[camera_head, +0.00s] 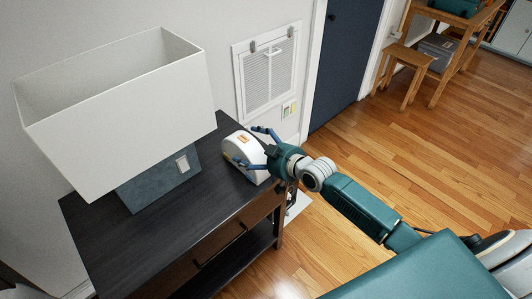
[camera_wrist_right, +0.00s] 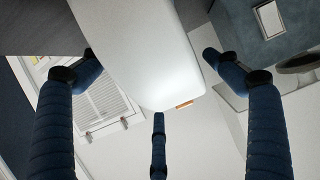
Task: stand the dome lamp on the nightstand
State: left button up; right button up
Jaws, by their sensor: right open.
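The dome lamp, a white rounded body with a small orange mark (camera_head: 238,147), is on the dark nightstand (camera_head: 188,232), near its far right end. I cannot tell whether it stands upright or lies on its side. My right gripper (camera_head: 252,146) is at the lamp's right side, with its blue fingers spread around it. In the right wrist view the white lamp body (camera_wrist_right: 148,50) lies between the open fingers (camera_wrist_right: 150,62); firm contact does not show. My left gripper is not in view.
A large lamp with a white rectangular shade (camera_head: 120,110) and blue-grey base (camera_head: 160,186) stands on the nightstand left of the dome lamp. A white wall vent (camera_head: 268,72) is behind. Wooden floor (camera_head: 400,150) is open to the right, with a wooden stool (camera_head: 405,60) farther back.

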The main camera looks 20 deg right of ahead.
jog(key=v, duration=0.9)
jog(key=shift+c, duration=0.3)
dwell(0.6)
